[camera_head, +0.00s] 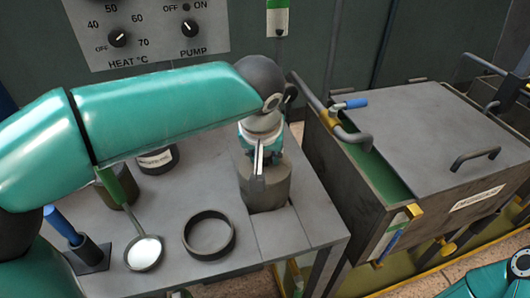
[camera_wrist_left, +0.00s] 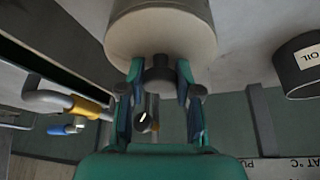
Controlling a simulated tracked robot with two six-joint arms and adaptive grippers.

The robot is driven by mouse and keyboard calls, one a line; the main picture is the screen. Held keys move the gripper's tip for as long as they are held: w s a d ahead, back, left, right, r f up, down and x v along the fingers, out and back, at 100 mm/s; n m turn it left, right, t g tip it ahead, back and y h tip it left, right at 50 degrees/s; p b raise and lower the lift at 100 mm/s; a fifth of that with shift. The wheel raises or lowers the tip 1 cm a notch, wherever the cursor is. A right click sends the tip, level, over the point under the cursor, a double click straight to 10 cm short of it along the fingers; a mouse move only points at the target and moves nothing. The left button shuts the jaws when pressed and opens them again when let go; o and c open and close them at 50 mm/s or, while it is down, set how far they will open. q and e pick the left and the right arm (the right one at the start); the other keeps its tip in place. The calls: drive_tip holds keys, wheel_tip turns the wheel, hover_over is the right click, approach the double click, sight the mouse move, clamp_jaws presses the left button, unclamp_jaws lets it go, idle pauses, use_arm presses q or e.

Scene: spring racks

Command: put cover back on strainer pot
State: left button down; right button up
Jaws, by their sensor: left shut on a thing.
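The strainer pot (camera_head: 265,190) is a grey cylinder standing upright near the right end of the grey bench. My left gripper (camera_head: 262,158) is directly above it, pointing down. In the left wrist view my left gripper (camera_wrist_left: 160,95) is shut on a dark round knob (camera_wrist_left: 160,72), which I take for the cover's knob. The knob stands out from the flat end of a pale cylinder (camera_wrist_left: 160,28). I cannot tell where the cover ends and the pot begins, or whether the cover is fully seated.
On the bench (camera_head: 285,235) are a dark open ring (camera_head: 209,235), a green-handled ladle-like tool (camera_head: 145,252), a labelled dark can (camera_head: 158,160) and a blue handle in a dark block (camera_head: 92,255). A metal tank (camera_head: 425,130) with handles stands close on the right.

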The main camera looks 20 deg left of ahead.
use_arm(q)
drive_tip(key=shift+f, duration=0.15)
drive_tip(key=c, duration=0.7)
unclamp_jaws()
drive_tip(key=v, duration=1.2)
